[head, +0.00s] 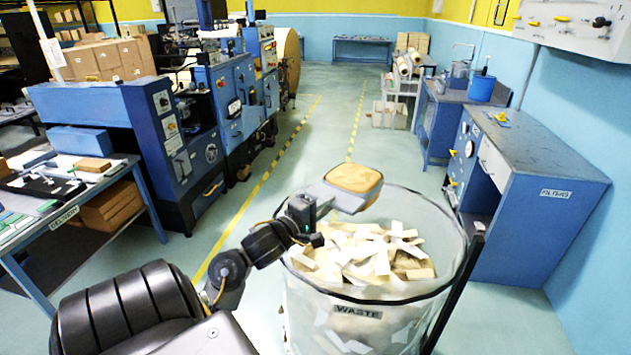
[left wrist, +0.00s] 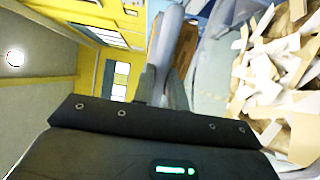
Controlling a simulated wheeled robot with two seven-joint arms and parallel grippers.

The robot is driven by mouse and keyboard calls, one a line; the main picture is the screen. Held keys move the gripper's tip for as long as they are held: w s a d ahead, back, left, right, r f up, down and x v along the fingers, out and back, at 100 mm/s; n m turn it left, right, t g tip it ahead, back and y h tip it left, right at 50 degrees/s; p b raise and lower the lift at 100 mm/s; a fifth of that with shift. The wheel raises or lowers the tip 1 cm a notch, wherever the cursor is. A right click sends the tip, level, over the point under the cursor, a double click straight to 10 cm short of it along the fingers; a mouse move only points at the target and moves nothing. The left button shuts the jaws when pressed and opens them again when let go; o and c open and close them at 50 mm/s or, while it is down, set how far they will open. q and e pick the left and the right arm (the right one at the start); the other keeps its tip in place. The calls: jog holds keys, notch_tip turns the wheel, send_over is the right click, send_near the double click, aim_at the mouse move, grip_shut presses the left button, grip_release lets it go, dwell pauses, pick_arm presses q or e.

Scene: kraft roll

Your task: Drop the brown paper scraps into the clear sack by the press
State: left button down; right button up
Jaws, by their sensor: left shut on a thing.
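The clear sack (head: 400,305) stands open in a dark-rimmed frame at the lower middle of the head view, labelled WASTE. It holds many white and tan paper scraps (head: 375,250), which also show at the right of the left wrist view (left wrist: 270,85). My left gripper (head: 345,192) is over the far part of the sack's opening, above the heap. It is shut on a brown paper scrap (head: 354,177), which shows between the fingers in the left wrist view (left wrist: 186,48). The scrap is apart from the heap. My right gripper is not in view.
The blue press (head: 140,130) stands at the left. A table (head: 60,215) in front of it holds a brown block (head: 94,165) and tools. The aisle with yellow floor lines (head: 300,140) is clear.

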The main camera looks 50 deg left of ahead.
pick_arm(q)
jog(key=w+b, duration=0.1)
jog(key=w+f+b, duration=0.1)
jog(key=w+a+b, duration=0.1)
jog(key=w, duration=0.1)
jog(key=shift+f, duration=0.3)
jog(key=shift+w+a+b, duration=0.1)
jog(key=shift+w+b, duration=0.75)
jog(key=shift+b, duration=0.1)
jog(key=c, duration=1.3)
grip_release()
jog(key=shift+f, duration=0.1)
jog(key=s, duration=0.7)
jog(key=s+d, duration=0.1)
jog(key=s, duration=0.2)
jog(key=shift+s, duration=0.4)
